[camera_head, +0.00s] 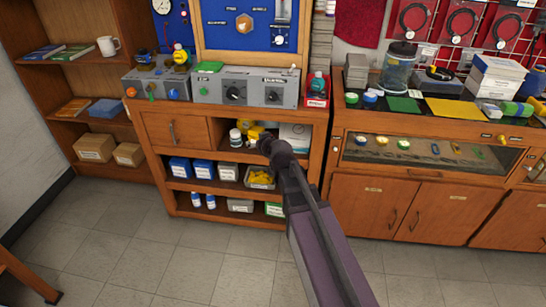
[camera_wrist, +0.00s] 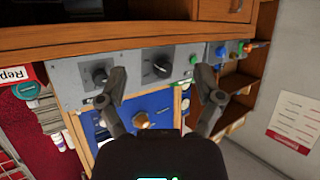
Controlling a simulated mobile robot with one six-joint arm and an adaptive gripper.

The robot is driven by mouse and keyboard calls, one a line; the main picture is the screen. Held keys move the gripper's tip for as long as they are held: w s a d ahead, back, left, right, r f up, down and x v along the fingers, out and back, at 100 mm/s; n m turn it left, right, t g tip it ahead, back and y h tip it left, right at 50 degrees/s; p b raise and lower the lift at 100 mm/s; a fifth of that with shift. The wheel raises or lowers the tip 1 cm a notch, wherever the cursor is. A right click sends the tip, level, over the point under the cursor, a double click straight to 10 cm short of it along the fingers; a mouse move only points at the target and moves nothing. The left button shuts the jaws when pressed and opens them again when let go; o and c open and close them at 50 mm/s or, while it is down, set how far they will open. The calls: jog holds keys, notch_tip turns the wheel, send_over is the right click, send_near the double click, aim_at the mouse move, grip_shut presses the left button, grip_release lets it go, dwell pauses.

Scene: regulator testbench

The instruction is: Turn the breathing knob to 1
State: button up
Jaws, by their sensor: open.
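A grey control box (camera_head: 250,85) sits on the wooden bench top, with two black knobs on its front. The left knob (camera_head: 233,93) and right knob (camera_head: 272,95) have labels too small to read surely, so I cannot tell which is breathing. The wrist view is roughly upside down; there the left knob (camera_wrist: 161,66) appears between my gripper's (camera_wrist: 162,75) spread fingers, and the right knob (camera_wrist: 99,76) lies beside the left-hand finger. My gripper is open and empty, apparently short of the panel. In the head view my arm rises in front of the bench, its fingers not discernible.
A second grey box (camera_head: 156,80) with coloured knobs stands left of the control box. A red bin (camera_head: 317,100) with a bottle stands right. A blue panel (camera_head: 247,28) rises behind. Shelves below hold bottles and boxes. The tiled floor (camera_head: 140,240) in front is clear.

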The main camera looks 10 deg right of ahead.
jog(key=s+d+g+h+p, duration=0.1)
jog(key=s+d+g+p, duration=0.2)
jog(key=s+g+p, duration=0.3)
jog(key=shift+s+d+m+g+p, duration=0.2)
jog(key=shift+s+m+g+p, duration=0.35)
jog(key=shift+s, duration=2.25)
jog(key=shift+f, duration=0.1)
jog(key=s+d+r+m+g+h+p, duration=0.1)
jog(key=s+d+r+g+p, duration=0.1)
jog(key=s, duration=0.4)
jog(key=s+d+r+m+g+h+p, duration=0.1)
jog(key=s+d+r+g+p, duration=0.1)
jog(key=s+p, duration=0.3)
jog(key=shift+s+d+r+g, duration=0.25)
jog(key=shift+s+d+g, duration=0.3)
jog(key=shift+s+g, duration=0.5)
